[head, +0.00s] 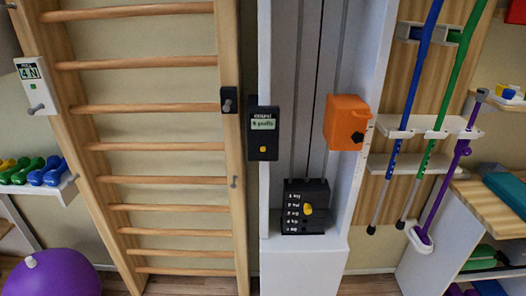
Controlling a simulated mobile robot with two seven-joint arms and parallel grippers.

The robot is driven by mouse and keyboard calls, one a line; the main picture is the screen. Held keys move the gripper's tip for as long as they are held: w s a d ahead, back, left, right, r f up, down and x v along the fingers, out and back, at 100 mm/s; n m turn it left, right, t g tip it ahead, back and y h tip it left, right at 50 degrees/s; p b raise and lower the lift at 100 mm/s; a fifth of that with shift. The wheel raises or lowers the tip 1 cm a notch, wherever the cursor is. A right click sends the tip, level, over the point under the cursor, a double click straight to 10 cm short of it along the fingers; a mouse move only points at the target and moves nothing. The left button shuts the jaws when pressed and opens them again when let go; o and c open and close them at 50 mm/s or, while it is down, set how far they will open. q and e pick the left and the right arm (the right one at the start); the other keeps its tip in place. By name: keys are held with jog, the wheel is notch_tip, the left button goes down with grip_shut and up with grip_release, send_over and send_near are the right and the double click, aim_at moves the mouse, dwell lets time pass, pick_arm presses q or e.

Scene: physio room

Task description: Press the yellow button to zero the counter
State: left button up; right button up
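A black counter box (263,135) is fixed to the left side of the white column. Its small screen (263,123) shows a line that looks like "4 pulls". The small yellow button (263,150) is on its lower face, below the screen. Neither my left nor my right gripper is in the head view, and nothing is seen touching the button.
An orange box (345,122) juts from the column's right side. A black weight stack (306,207) with a yellow pin sits low in the column. Wooden wall bars (145,108) stand left, with a purple ball (52,274) below. Poles (408,110) hang right.

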pick_arm(q)
jog(key=shift+s+f, duration=0.2)
jog(key=shift+s, duration=0.5)
jog(key=shift+c, duration=0.8)
jog(key=c, duration=0.6)
jog(key=shift+w+r, duration=0.1)
jog(key=shift+w, duration=0.2)
grip_shut()
jog(key=shift+w, duration=0.1)
jog(key=shift+s, duration=0.2)
